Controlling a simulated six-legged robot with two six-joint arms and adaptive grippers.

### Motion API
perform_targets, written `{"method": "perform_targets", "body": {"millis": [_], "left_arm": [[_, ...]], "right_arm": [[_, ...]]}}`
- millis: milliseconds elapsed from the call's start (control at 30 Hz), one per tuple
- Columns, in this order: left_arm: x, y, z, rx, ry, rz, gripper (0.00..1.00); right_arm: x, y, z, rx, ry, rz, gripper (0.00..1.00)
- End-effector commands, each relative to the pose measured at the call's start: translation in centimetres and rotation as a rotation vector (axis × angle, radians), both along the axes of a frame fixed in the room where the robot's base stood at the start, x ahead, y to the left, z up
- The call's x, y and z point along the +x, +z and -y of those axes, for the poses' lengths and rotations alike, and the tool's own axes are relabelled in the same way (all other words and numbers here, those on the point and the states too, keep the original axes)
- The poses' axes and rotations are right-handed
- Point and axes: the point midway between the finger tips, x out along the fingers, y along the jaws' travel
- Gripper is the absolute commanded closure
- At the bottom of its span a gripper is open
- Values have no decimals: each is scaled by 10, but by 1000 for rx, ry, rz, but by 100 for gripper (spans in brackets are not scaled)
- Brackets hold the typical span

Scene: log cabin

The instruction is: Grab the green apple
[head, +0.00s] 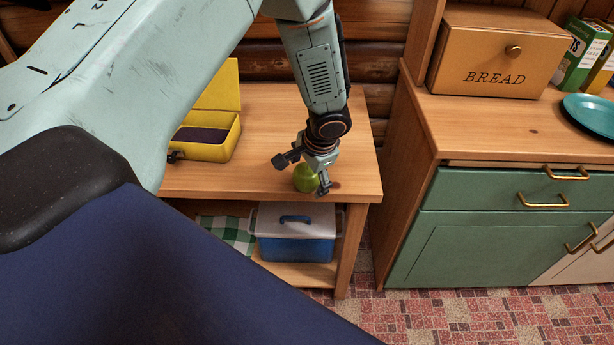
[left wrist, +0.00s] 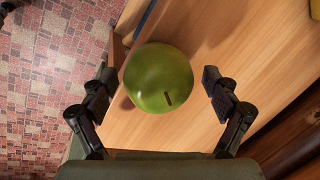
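The green apple (head: 304,179) sits on the wooden table (head: 228,180), close to its front right edge in the head view. My left gripper (head: 303,175) reaches down over it from above, with a finger on either side. In the left wrist view the apple (left wrist: 158,78) lies between the two spread fingers of the left gripper (left wrist: 158,92), with a visible gap on both sides. The fingers do not appear to touch it. Its short dark stem shows. My right gripper is in neither view.
An open yellow box (head: 211,140) stands left on the table. A blue cooler with a white lid (head: 296,245) and a green checked cloth (head: 228,234) are on the shelf below. A green-drawered counter (head: 490,190) with a bread box (head: 492,55) and teal plate (head: 590,112) stands right.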

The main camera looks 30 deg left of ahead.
Motion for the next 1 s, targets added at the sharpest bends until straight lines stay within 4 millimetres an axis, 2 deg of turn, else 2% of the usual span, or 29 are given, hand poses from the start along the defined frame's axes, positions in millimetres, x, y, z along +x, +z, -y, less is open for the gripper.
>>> {"method": "perform_targets", "body": {"millis": [67, 633, 867, 1000], "left_arm": [[0, 0, 0, 0, -1, 1, 23], [0, 0, 0, 0, -1, 0, 71], [0, 0, 0, -1, -1, -1, 72], [1, 14, 0, -1, 0, 2, 72]], "right_arm": [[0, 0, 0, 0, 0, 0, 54], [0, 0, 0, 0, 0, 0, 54], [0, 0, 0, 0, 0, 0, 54], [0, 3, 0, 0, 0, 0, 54]]}}
